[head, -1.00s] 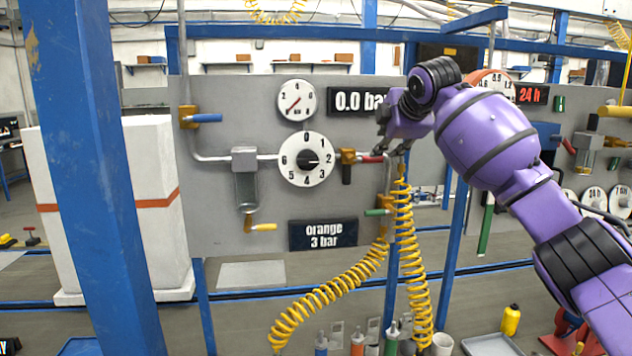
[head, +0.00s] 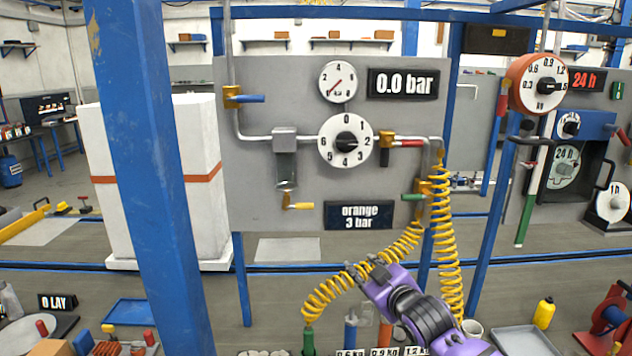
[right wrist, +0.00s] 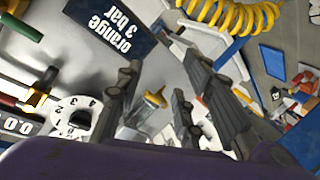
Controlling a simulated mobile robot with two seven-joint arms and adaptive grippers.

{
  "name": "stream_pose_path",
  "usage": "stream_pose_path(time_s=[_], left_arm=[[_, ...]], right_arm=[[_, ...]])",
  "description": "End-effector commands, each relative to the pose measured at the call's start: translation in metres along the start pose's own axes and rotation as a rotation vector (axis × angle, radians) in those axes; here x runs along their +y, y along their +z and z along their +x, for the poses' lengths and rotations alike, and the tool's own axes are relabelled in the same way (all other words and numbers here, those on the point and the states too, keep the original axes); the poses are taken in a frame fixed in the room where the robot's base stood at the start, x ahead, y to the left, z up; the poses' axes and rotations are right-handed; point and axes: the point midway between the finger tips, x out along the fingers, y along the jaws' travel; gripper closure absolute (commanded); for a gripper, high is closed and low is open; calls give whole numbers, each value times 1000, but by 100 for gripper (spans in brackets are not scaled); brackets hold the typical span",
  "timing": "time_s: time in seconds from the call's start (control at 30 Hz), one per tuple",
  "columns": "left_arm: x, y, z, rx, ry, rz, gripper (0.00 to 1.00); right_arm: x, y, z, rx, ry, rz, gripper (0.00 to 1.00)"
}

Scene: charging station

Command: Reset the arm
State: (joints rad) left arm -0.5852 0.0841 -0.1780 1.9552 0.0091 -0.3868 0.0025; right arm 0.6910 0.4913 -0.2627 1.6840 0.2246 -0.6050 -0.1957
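My right arm is purple, and its right gripper (head: 362,270) hangs low in front of the panel in the head view, below the "orange 3 bar" sign (head: 359,216). In the right wrist view the dark fingers of the right gripper (right wrist: 175,100) stand apart, with nothing held between them. The gripper overlaps the yellow coiled hose (head: 330,290) in the picture; I cannot tell whether they touch. My left gripper is not in view.
The grey panel (head: 258,190) carries a small gauge (head: 338,82), a numbered dial (head: 346,141) and a display (head: 403,84) reading 0.0 bar. A blue post (head: 150,180) stands at the left. Bottles, trays and tools lie low in front.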

Motion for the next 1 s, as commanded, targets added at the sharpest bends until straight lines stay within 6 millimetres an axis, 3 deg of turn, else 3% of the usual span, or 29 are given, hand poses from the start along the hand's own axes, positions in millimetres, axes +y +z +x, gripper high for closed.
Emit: stream_pose_path(time_s=[0.03, 0.1, 0.37, 0.6, 0.8, 0.9, 1.0], left_arm=[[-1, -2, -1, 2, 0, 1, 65], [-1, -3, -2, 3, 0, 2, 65], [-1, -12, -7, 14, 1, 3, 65], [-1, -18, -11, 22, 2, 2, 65], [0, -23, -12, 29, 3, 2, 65], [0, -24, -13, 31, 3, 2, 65], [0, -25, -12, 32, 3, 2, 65]], right_arm=[[-25, 28, -17, -14, -10, 59, 65], [-54, 60, -40, -32, -16, 135, 65], [-149, 172, -152, -154, 2, 389, 65], [-224, 263, -285, -367, 46, 548, 65], [-276, 314, -381, -551, 64, 641, 65], [-291, 327, -409, -604, 65, 661, 65], [-298, 333, -424, -630, 63, 666, 65]])
